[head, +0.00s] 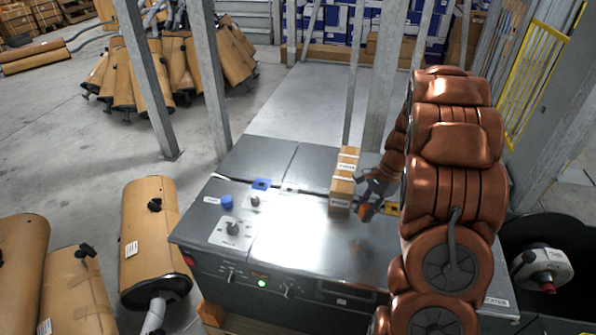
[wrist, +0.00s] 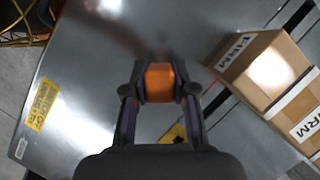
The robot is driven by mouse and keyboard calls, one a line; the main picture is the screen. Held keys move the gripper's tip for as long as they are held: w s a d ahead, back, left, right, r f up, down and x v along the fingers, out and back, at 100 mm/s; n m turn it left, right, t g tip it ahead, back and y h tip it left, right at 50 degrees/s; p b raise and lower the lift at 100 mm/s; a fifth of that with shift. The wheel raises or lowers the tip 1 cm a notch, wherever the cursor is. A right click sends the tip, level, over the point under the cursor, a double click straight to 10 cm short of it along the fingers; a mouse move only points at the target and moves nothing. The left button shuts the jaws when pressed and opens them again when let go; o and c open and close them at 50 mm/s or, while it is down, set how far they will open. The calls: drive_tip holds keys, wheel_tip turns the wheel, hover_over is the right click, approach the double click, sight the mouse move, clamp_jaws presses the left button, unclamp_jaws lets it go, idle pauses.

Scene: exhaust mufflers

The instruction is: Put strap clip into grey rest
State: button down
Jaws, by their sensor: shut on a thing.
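The strap clip appears to be the small orange block (wrist: 160,80) between my fingertips in the wrist view. My gripper (wrist: 160,92) is shut on it. In the head view my gripper (head: 368,201) is over the right part of the metal worktop, just right of the cardboard boxes, with the orange block (head: 366,211) at its tip. Whether the block touches the worktop, I cannot tell. I cannot pick out the grey rest with certainty in either view.
Labelled cardboard boxes (head: 342,186) stand close left of my gripper; they also show in the wrist view (wrist: 262,62). The metal worktop (head: 290,235) is clear in its middle.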

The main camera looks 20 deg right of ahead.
drive_tip(key=w+a+n+g+h, duration=0.1)
drive_tip(key=w+a+n, duration=0.2)
drive_tip(key=a+n, duration=0.2)
drive_tip(key=w+a+r+n+g+h, duration=0.1)
drive_tip(key=w+a+n, duration=0.3)
drive_tip(key=a, duration=0.6)
drive_tip(key=w+a+r+n+g+h, duration=0.1)
drive_tip(key=w+a+n+g+h, duration=0.1)
drive_tip(key=a+n, duration=0.5)
drive_tip(key=shift+w+a+n, duration=0.3)
drive_tip(key=shift+w+n, duration=0.4)
drive_tip(key=shift+w, duration=0.15)
drive_tip(key=shift+r, duration=0.1)
